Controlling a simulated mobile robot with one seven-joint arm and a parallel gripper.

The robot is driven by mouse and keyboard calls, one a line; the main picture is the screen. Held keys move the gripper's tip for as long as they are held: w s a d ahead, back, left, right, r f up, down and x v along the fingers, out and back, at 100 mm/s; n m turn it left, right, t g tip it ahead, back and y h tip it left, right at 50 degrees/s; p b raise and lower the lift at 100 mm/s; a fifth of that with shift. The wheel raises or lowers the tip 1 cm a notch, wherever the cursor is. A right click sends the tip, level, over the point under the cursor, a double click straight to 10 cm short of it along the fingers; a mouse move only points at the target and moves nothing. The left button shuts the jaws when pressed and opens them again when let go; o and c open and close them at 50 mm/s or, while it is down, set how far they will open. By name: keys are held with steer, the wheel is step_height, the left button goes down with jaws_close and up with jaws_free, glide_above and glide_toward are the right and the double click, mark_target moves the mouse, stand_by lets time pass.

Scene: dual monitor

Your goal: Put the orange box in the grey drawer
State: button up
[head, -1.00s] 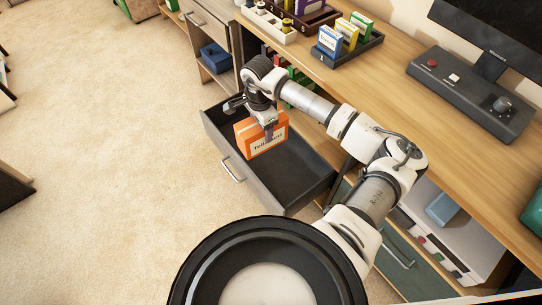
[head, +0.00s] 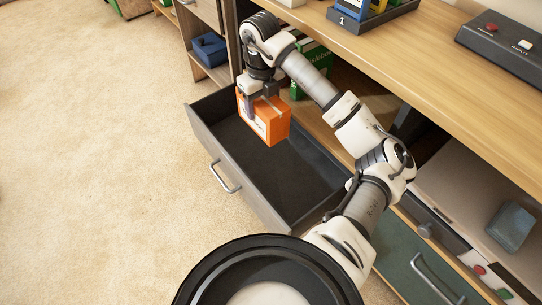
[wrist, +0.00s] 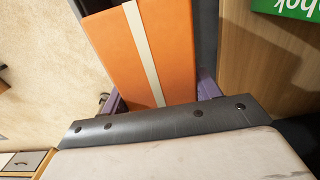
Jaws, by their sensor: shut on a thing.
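The orange box (head: 266,118) has a pale band and hangs upright from my gripper (head: 260,92) in the head view. My gripper is shut on its upper part. The grey drawer (head: 228,180) is pulled out, with a bare dark floor. The box appears over the far left part of the drawer; whether its bottom touches the drawer floor cannot be told. In the wrist view the orange box (wrist: 150,55) fills the space between the fingers, with a cream strip along it. The fingertips are mostly hidden there.
A green box (head: 313,65) stands on the shelf behind the drawer, and its edge shows in the wrist view. A blue bin (head: 210,50) sits on a shelf at upper left. The wooden desk top (head: 440,65) overhangs at right. Carpet on the left is clear.

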step_height(320, 180, down, 19)
steer(key=b, duration=0.4)
steer(key=shift+f+b, duration=0.2)
steer(key=shift+b, duration=0.15)
steer(key=shift+f, duration=0.15)
steer(key=o, duration=1.1)
steer(key=shift+s, duration=0.1)
